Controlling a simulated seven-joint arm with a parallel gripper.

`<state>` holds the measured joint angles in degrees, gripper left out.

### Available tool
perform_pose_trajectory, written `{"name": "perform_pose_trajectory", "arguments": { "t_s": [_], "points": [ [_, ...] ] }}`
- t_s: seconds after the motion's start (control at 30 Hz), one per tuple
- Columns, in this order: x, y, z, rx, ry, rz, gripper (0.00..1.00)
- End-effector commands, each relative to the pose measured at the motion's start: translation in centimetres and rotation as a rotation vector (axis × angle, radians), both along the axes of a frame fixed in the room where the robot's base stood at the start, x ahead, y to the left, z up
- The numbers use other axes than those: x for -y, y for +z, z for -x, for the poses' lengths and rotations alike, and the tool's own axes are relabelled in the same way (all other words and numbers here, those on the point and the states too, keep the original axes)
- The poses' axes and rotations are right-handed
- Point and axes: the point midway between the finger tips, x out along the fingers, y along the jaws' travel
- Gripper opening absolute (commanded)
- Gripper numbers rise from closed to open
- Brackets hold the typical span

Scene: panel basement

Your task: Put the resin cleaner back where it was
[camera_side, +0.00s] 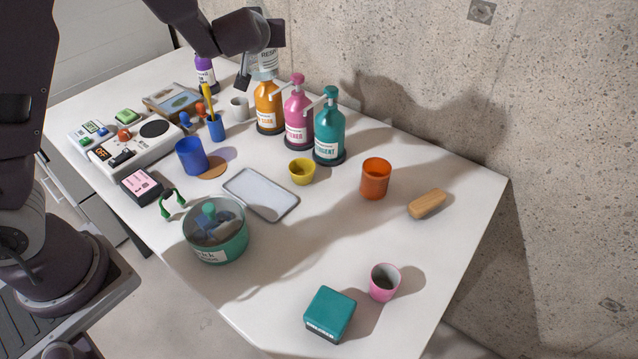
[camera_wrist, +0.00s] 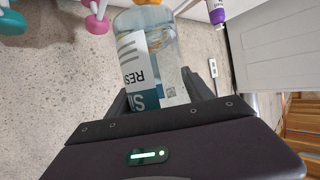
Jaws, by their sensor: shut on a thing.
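The resin cleaner is a clear bottle (camera_wrist: 170,55) with a white label reading "RES". In the wrist view it sits between the fingers of my gripper (camera_wrist: 165,95), which is shut on it. In the side view my gripper (camera_side: 258,68) is at the back of the table, with the bottle (camera_side: 266,62) partly hidden by it. The bottle is up behind the orange pump bottle (camera_side: 268,106). I cannot tell whether its base touches the table.
A pink pump bottle (camera_side: 297,112) and a teal pump bottle (camera_side: 329,127) stand in a row with the orange one. The concrete wall (camera_side: 400,70) is behind.

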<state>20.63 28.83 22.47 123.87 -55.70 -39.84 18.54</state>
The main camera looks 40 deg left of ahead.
Motion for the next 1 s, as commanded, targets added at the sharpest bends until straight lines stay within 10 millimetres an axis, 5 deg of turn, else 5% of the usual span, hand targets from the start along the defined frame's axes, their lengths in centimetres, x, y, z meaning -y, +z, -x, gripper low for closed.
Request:
{"name": "perform_pose_trajectory", "arguments": {
  "t_s": [0.2,0.47,0.77,1.0],
  "points": [
    [8.1,0.7,-3.6,0.003,-0.353,0.001,0.07],
    [16.9,1.2,-4.1,0.001,-0.728,0.0,0.07],
    [25.1,-0.3,-1.4,-0.001,-1.118,0.0,0.07],
    [31.1,-3.5,4.0,-0.005,-1.517,0.004,0.07]
  ]
}}
